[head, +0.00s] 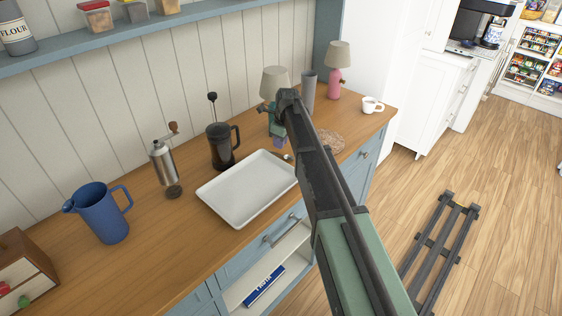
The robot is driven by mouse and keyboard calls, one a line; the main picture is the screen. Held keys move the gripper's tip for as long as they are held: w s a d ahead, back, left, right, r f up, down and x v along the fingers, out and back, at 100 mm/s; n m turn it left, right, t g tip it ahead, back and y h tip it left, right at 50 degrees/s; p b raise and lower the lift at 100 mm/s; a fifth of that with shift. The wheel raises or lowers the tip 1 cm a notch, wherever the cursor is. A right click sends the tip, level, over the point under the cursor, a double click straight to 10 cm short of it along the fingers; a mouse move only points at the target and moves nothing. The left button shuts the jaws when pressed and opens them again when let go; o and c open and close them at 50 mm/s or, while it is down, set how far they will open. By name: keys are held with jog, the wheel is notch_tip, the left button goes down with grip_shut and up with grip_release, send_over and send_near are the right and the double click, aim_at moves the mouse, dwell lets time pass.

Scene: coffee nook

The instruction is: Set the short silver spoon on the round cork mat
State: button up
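The round cork mat (330,142) lies flat on the wooden counter, right of my arm, which hides part of its left side. My gripper (280,138) points down over the counter, left of the mat and behind the white tray. Its fingers are too small and too covered by my arm to tell whether they are open or shut. I cannot make out the short silver spoon. A small pale object (287,156) lies just below my gripper; I cannot tell what it is.
A white tray (232,213) lies at the front edge. A French press (221,147), a steel grinder (162,163) and a blue pitcher (102,217) stand left. Two lamps, including a pink one (334,83), a grey cylinder (308,92) and a white mug (372,105) stand around the mat.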

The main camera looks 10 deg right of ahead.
aim_at(278, 154)
jog(key=f+b, duration=0.5)
jog(key=shift+w+a+f, duration=0.15)
jog(key=shift+w+a, duration=0.2)
jog(key=shift+a, duration=0.05)
jog(key=shift+s+r, duration=0.1)
jog(key=shift+r, duration=0.15)
jog(key=shift+p, duration=0.3)
grip_shut()
